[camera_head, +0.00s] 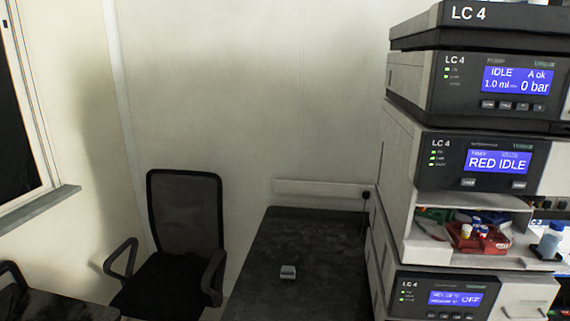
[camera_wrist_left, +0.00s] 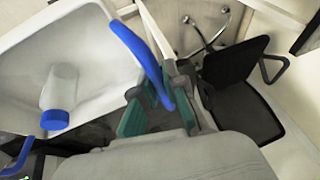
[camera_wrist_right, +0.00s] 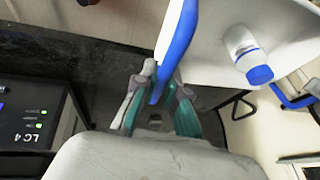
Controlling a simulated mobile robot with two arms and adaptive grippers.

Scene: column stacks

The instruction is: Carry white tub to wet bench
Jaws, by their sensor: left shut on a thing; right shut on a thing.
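The white tub shows in the left wrist view (camera_wrist_left: 105,65) and the right wrist view (camera_wrist_right: 213,72), with blue handles. A clear bottle with a blue cap (camera_wrist_left: 55,119) lies inside; it also shows in the right wrist view (camera_wrist_right: 258,74). My left gripper (camera_wrist_left: 160,108) is shut on one blue handle (camera_wrist_left: 138,50). My right gripper (camera_wrist_right: 157,98) is shut on the other blue handle (camera_wrist_right: 177,48). The tub and both grippers are out of the head view. I cannot make out which surface is the wet bench.
A stack of LC 4 instruments (camera_head: 470,120) stands at the right, with a red tray (camera_head: 478,238) in its open bay. A dark table (camera_head: 320,255) with a small grey object (camera_head: 288,272) is in the middle. A black office chair (camera_head: 185,225) stands left of it.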

